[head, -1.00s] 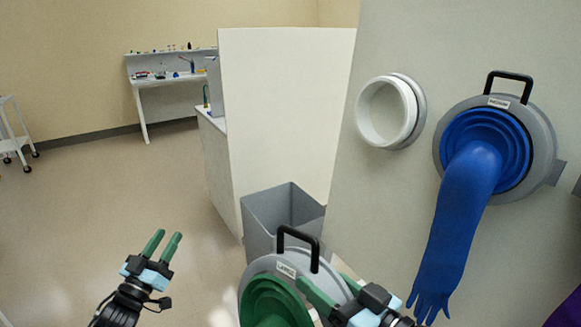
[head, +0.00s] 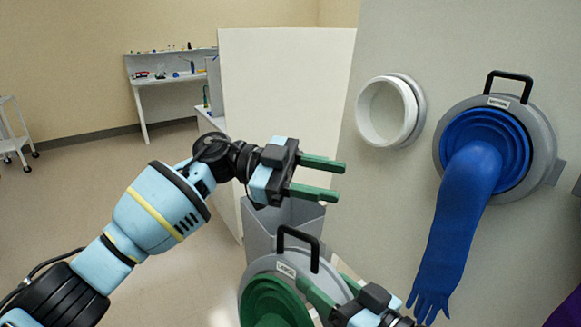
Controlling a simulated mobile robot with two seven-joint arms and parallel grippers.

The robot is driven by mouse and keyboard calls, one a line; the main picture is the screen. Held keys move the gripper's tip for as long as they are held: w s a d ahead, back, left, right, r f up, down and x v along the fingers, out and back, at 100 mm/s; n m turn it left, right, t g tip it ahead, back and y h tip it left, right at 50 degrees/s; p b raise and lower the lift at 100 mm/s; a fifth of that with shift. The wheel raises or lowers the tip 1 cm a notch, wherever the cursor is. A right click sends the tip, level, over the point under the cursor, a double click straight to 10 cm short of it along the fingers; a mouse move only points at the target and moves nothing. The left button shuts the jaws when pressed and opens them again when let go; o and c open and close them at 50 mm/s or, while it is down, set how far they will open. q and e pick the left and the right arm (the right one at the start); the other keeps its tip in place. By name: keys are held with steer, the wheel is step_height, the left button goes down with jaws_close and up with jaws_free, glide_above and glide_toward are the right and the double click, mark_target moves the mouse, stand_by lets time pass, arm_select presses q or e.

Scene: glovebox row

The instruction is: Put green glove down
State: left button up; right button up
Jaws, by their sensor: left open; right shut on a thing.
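The green glove (head: 272,304) is set in a grey ring (head: 257,268) with a black handle and a small label, low in the middle of the head view; its lower part is cut off by the frame edge. My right gripper (head: 330,290) is shut on the grey ring at its right side, with the exact contact hard to see. My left gripper (head: 318,177) is open and empty, above the ring and in front of the grey bin, its fingers pointing right toward the wall panel.
A blue glove (head: 455,220) hangs from a grey ring on the panel (head: 350,215). An empty white port (head: 384,112) is left of it. A grey bin (head: 312,222) stands behind my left gripper. Purple material shows at the lower right edge. Open floor lies left.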

arm_select(q)
steer(key=s+d+y, duration=0.2)
steer(key=s+y, duration=0.1)
steer(key=y, duration=0.1)
arm_select(e)
steer(key=shift+r, duration=0.1)
arm_select(q)
steer(key=n+t+y, duration=0.4)
steer(key=t+y, duration=0.2)
steer(key=y, duration=0.6)
glide_toward(291, 228)
step_height(291, 228, down, 11)
steer(key=shift+r, duration=0.1)
steer(key=shift+c, duration=0.2)
jaws_close()
steer(key=shift+d+r, duration=0.1)
arm_select(e)
steer(key=o, duration=1.5)
